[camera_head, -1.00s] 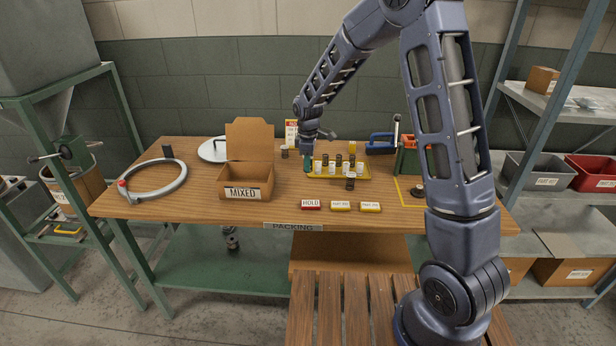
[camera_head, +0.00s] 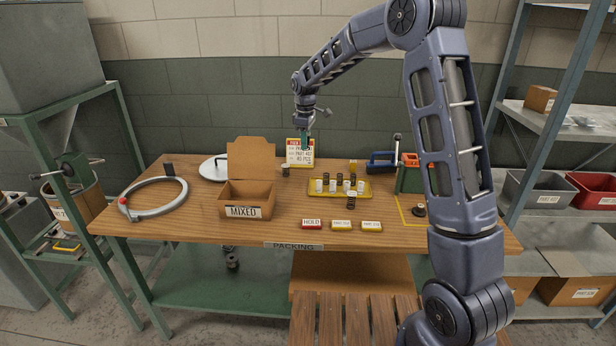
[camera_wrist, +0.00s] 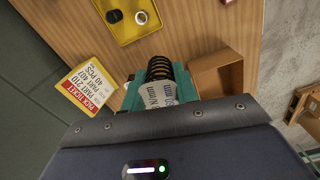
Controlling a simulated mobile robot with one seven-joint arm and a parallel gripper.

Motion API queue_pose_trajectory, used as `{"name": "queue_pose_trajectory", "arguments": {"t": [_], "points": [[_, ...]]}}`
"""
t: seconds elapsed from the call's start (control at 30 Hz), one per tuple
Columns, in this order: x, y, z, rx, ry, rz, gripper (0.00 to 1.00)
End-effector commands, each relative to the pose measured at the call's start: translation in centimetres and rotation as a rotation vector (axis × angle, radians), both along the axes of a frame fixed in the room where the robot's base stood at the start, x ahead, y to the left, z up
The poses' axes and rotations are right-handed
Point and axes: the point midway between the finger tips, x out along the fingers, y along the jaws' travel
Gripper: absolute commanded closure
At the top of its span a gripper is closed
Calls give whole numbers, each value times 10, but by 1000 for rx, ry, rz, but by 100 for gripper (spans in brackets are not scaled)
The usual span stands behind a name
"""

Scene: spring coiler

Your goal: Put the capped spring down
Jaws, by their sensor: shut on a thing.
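My gripper (camera_head: 305,143) is raised above the back of the packing table, in front of the pick ticket. In the wrist view its teal fingers (camera_wrist: 158,84) are shut on the capped spring (camera_wrist: 159,68). Dark coils stick out past the fingertips, and a pale part printed "N/mm" shows between the fingers. The spring is too small to make out in the head view. A yellow tray (camera_head: 313,193) with several white-capped and dark pieces lies on the table to the right of and below my gripper. The tray also shows in the wrist view (camera_wrist: 125,33).
The open MIXED box (camera_head: 232,199) stands left of the tray. A pick ticket (camera_head: 294,157) stands at the back. HOLD (camera_head: 312,224) and yellow labels line the front. Bare wood lies between box and tray.

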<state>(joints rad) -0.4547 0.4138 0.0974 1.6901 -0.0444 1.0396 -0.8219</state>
Motion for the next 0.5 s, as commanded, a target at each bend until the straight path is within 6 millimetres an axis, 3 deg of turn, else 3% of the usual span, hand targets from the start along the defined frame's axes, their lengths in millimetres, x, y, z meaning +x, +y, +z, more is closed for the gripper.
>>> {"name": "queue_pose_trajectory", "arguments": {"t": [0.1, 0.3, 0.5], "points": [[41, 4, -1, 0, 0, -52, 92], [99, 5, -2, 0, -1, -134, 92], [135, 3, -4, -1, 0, -189, 92]]}}
